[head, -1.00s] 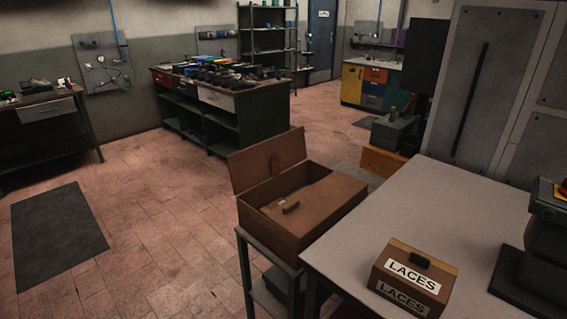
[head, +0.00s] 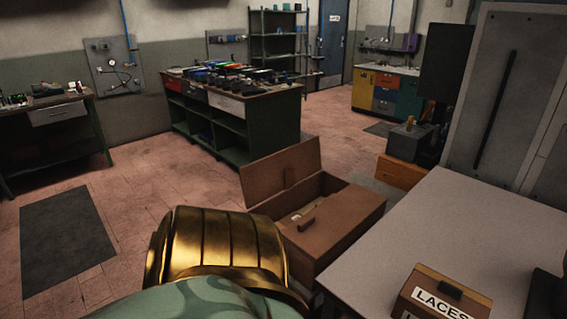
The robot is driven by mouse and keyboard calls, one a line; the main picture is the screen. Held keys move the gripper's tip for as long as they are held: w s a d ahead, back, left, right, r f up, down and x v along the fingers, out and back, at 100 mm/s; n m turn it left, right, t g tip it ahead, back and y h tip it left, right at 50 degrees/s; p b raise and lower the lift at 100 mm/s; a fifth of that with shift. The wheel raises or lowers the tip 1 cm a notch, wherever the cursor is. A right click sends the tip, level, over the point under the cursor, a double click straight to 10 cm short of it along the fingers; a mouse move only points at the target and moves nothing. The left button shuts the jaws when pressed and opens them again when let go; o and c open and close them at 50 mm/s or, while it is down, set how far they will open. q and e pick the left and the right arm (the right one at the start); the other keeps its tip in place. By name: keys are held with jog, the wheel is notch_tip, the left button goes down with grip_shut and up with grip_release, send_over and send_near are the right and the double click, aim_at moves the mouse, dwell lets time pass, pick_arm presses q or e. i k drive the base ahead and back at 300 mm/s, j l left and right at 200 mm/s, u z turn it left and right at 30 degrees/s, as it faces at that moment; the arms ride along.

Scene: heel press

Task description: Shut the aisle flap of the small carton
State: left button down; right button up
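A brown carton (head: 345,245) stands beside the pale table, partly hidden at its lower left by my arm. Its far-left flap (head: 270,175) stands up, tilted back, with a small tab on its inner face. Its near-right flap (head: 355,212) lies flat over part of the top and has a small dark handle (head: 307,224). A gap in the top shows the inside between the two flaps. A gold and green part of my arm (head: 225,250) fills the bottom left centre, in front of the carton. Neither gripper shows in the head view.
A pale table (head: 450,225) on the right holds a small box labelled LACES (head: 445,295). A green bench (head: 235,110) with several items stands behind the carton. Open tiled floor (head: 150,180) and a dark mat (head: 65,240) lie to the left.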

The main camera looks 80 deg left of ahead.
aim_at(261, 179)
jog(key=k+j, duration=0.1)
jog(key=j, duration=0.5)
jog(key=k+j, duration=0.1)
jog(key=j, duration=0.45)
jog(key=k+j, duration=0.1)
jog(key=j, duration=0.5)
jog(key=k+j, duration=0.1)
jog(key=j, duration=0.5)
jog(key=k+j, duration=0.1)
jog(key=j, duration=0.5)
jog(key=k+j, duration=0.1)
jog(key=j, duration=1.05)
jog(key=k+j, duration=0.15)
jog(key=j, duration=0.45)
